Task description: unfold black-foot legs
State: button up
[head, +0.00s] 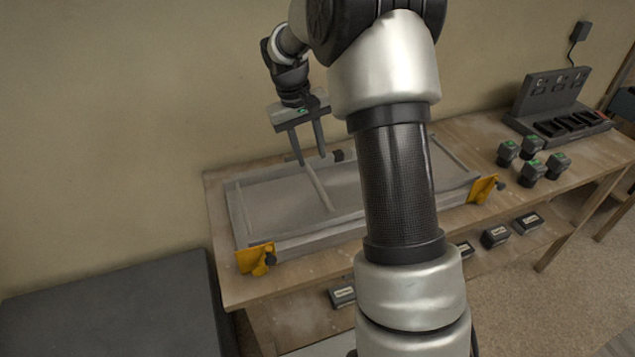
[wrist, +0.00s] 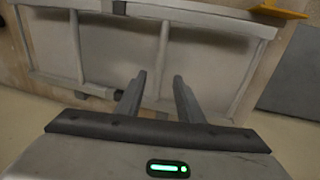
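A pale grey folding frame (head: 290,243) lies on the wooden bench with its underside up and thin crossbars across it. One crossbar (head: 316,188) runs below my gripper; it also shows in the wrist view (wrist: 162,45). A small black piece, possibly a foot (head: 338,155), sits at the far edge, right of the fingers. Fingertip contact is unclear. My arm hides part of the frame.
Yellow brackets (head: 255,258) (head: 483,188) stand at the frame's near corners. Several green-topped batteries (head: 532,172) and a dark charger (head: 560,105) are on the right of the bench. More blocks (head: 496,236) lie on the lower shelf. A dark grey box (head: 115,305) stands left; a wall is behind.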

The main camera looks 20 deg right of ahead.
aim_at(320, 188)
jog(key=f, duration=0.4)
jog(key=d+f, duration=0.1)
jog(key=f, duration=0.2)
jog(key=d+f, duration=0.1)
jog(key=f, duration=0.3)
jog(key=shift+d+f, duration=0.15)
jog(key=shift+f, duration=0.15)
jog(key=shift+c, duration=0.3)
grip_shut()
